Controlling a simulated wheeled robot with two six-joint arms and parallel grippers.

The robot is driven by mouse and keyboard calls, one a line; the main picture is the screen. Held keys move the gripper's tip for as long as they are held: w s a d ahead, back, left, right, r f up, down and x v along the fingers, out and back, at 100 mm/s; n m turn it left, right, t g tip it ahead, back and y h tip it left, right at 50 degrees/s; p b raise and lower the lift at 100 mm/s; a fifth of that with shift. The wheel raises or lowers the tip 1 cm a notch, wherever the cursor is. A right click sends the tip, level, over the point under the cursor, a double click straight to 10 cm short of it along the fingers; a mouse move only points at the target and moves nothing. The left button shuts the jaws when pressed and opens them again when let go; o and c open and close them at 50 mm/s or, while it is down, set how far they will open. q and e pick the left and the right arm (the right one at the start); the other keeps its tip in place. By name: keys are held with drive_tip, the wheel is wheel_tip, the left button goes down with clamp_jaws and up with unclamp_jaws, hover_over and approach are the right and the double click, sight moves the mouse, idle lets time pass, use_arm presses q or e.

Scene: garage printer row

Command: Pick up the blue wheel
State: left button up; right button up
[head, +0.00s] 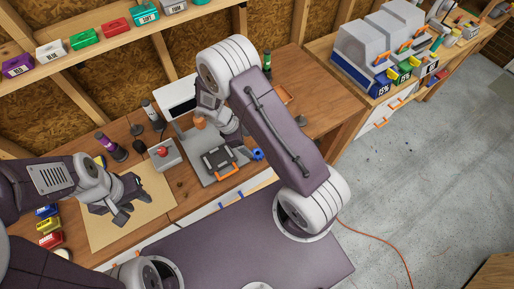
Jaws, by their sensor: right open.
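A small blue round thing (257,154), which looks like the blue wheel, is at the right edge of the grey plate on the workbench. My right arm passes close beside it and partly crowds the view. My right gripper (236,136) is open, pointing down over the plate, to the left of the blue thing and apart from it. Its fingertips are partly hidden by the arm. My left gripper (118,212) is over the tan mat (155,207) at the left, far from the blue thing; its finger gap is unclear.
A black case with an orange handle (219,161) lies on the grey plate (197,148). A box with a red button (164,153) stands to its left. Colored bins (51,51) line the upper shelf. Grey-lidded machines (362,44) stand at the back right.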

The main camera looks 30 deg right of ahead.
sight(256, 151)
drive_tip(key=x, duration=0.2)
drive_tip(key=p+x, duration=0.1)
drive_tip(key=x, duration=0.1)
drive_tip(key=shift+w, duration=0.25)
drive_tip(key=shift+s+f, duration=0.15)
drive_tip(key=shift+s, duration=0.1)
drive_tip(key=p+x, duration=0.2)
drive_tip(key=x, duration=0.3)
drive_tip(key=shift+w+f, duration=0.1)
drive_tip(key=shift+a, duration=0.1)
drive_tip(key=c, duration=1.4)
drive_tip(key=shift+r, duration=0.55)
wheel_tip(256, 151, up, 3)
drive_tip(key=shift+f+b, duration=0.1)
drive_tip(key=shift+b, duration=0.65)
drive_tip(key=s+r+b, duration=0.1)
drive_tip(key=s+r, duration=0.1)
drive_tip(key=s, duration=0.2)
drive_tip(key=s+a+r+b, duration=0.1)
drive_tip(key=s+r, duration=0.2)
drive_tip(key=s+r+b, duration=0.1)
drive_tip(key=s+r, duration=0.1)
drive_tip(key=s, duration=0.2)
drive_tip(key=shift+s+a+r, duration=0.2)
drive_tip(key=shift+s+a, duration=0.1)
drive_tip(key=shift+a, duration=0.05)
